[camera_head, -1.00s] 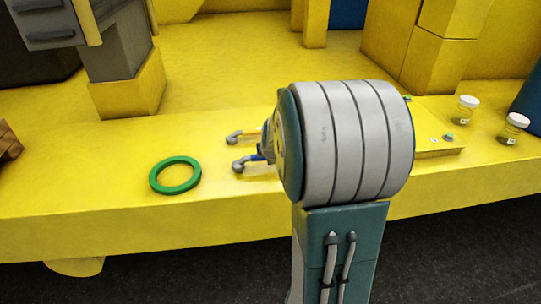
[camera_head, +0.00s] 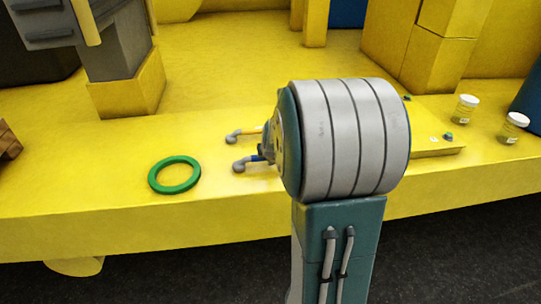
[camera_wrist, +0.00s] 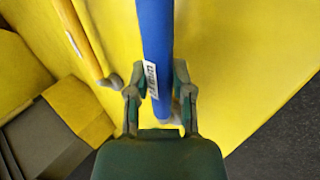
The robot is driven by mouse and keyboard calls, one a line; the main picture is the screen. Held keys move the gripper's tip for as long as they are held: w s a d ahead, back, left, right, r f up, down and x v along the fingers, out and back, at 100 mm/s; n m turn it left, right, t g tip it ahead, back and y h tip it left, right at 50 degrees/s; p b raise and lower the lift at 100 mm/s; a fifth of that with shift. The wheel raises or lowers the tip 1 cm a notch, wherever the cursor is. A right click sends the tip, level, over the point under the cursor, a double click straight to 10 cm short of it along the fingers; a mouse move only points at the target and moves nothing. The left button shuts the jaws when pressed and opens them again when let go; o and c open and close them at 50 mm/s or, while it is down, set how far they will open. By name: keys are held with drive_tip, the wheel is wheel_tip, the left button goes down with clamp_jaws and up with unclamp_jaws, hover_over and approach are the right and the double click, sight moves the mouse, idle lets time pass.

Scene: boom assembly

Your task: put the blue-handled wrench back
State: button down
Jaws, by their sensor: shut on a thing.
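The blue-handled wrench (camera_wrist: 155,40) runs up through the middle of the wrist view, with a white label on its handle. My gripper (camera_wrist: 160,80) is shut on that handle, one finger on each side. In the head view the wrench's grey end (camera_head: 240,167) sticks out left of my arm, low over the yellow bench top; I cannot tell whether it touches. A yellow-handled wrench (camera_head: 243,133) lies behind it, also at the left of the wrist view (camera_wrist: 82,45). My arm hides most of both wrenches and the gripper in the head view.
A green ring (camera_head: 174,175) lies on the yellow bench (camera_head: 90,225) to the left. A raised yellow plate (camera_head: 432,148) and two white-lidded jars (camera_head: 466,108) (camera_head: 514,127) are on the right. The bench's front edge drops to a dark floor.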

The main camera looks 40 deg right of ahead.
drive_tip(key=shift+f, duration=0.15)
drive_tip(key=shift+c, duration=2.1)
unclamp_jaws()
drive_tip(key=v, duration=1.2)
drive_tip(key=shift+a, duration=0.15)
